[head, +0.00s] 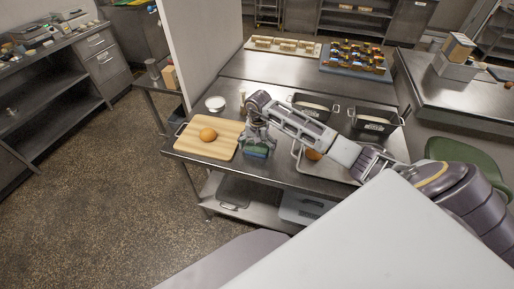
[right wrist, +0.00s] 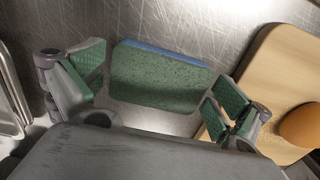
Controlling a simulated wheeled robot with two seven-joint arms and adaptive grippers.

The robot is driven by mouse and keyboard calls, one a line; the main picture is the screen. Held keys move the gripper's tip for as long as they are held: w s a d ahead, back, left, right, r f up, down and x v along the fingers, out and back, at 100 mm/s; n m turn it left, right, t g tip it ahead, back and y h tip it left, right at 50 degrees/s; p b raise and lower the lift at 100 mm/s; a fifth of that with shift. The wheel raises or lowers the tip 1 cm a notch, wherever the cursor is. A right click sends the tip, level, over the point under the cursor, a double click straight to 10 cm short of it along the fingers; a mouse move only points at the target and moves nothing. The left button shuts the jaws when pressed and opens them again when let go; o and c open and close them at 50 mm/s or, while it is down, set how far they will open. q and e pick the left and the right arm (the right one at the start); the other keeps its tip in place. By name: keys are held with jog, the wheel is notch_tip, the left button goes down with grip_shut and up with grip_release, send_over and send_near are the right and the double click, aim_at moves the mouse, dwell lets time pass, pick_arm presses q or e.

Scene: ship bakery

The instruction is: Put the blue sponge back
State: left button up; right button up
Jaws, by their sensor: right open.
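The blue sponge (right wrist: 160,78) lies on the metal table, its green scouring face towards the right wrist camera and a blue strip along its far edge. In the head view the sponge (head: 257,151) sits just right of the cutting board. My right gripper (right wrist: 158,90) is open, with one green-padded finger on each side of the sponge and a visible gap on both sides. In the head view my right gripper (head: 256,140) is above the sponge and partly covers it. My left gripper is not in view.
A wooden cutting board (head: 222,142) with an orange-brown round item (head: 208,134) lies left of the sponge. A metal tray (head: 326,170) lies to the right under my arm. Two dark pans (head: 374,121) and a white bowl (head: 215,103) stand behind.

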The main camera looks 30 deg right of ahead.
aim_at(258, 147)
jog(key=shift+r, duration=0.15)
notch_tip(258, 147, up, 12)
jog(key=b, duration=0.2)
jog(key=shift+d, duration=0.15)
dwell(0.4)
